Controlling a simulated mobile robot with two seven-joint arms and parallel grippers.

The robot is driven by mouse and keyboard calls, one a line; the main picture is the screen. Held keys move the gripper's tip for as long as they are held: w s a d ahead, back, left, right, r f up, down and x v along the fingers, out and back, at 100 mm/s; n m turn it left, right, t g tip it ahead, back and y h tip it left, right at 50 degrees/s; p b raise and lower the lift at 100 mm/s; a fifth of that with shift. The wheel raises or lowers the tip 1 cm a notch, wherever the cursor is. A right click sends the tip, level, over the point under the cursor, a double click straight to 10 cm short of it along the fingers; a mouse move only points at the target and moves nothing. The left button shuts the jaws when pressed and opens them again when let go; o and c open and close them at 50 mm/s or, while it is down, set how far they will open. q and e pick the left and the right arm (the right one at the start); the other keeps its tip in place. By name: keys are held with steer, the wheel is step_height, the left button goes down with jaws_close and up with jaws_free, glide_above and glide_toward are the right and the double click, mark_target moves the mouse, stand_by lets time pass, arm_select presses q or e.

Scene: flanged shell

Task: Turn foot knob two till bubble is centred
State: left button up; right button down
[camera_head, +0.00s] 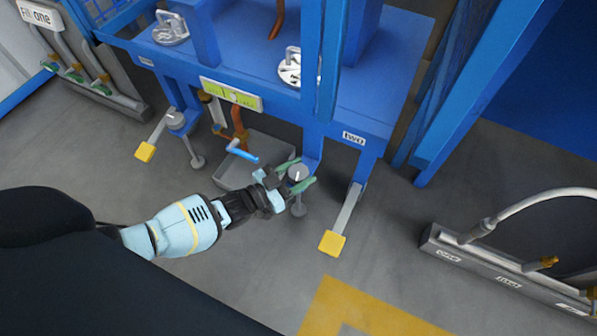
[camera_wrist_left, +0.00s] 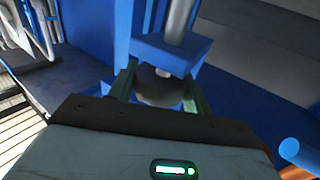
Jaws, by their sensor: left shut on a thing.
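Foot knob two (camera_head: 298,173) is a grey round knob on a levelling foot under the blue frame, left of the label TWO (camera_head: 354,138). My left gripper (camera_head: 301,178) is shut on it, with a green finger on either side. In the left wrist view the knob (camera_wrist_left: 160,88) sits between the fingers, below a blue block and grey rod. The bubble level (camera_head: 231,94) is a yellow-green vial on the frame's front rail. Its bubble is too small to place surely. My right gripper is not in view.
A blue-handled valve (camera_head: 243,153) and a grey tray (camera_head: 228,178) are left of the knob. Yellow pedals stick out at left (camera_head: 145,151) and right (camera_head: 332,243). A hose rack (camera_head: 500,272) stands at right. Floor in front is clear.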

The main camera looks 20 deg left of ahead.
mark_target(290, 179)
arm_select(q)
steer(key=o, duration=0.9)
steer(key=shift+o, duration=0.4)
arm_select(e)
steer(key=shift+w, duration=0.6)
arm_select(q)
steer(key=p+v, duration=0.3)
steer(key=v, duration=0.3)
steer(key=shift+s+a, duration=0.15)
steer(key=shift+s, duration=0.15)
steer(key=shift+s+a, duration=0.3)
steer(key=shift+s, duration=0.2)
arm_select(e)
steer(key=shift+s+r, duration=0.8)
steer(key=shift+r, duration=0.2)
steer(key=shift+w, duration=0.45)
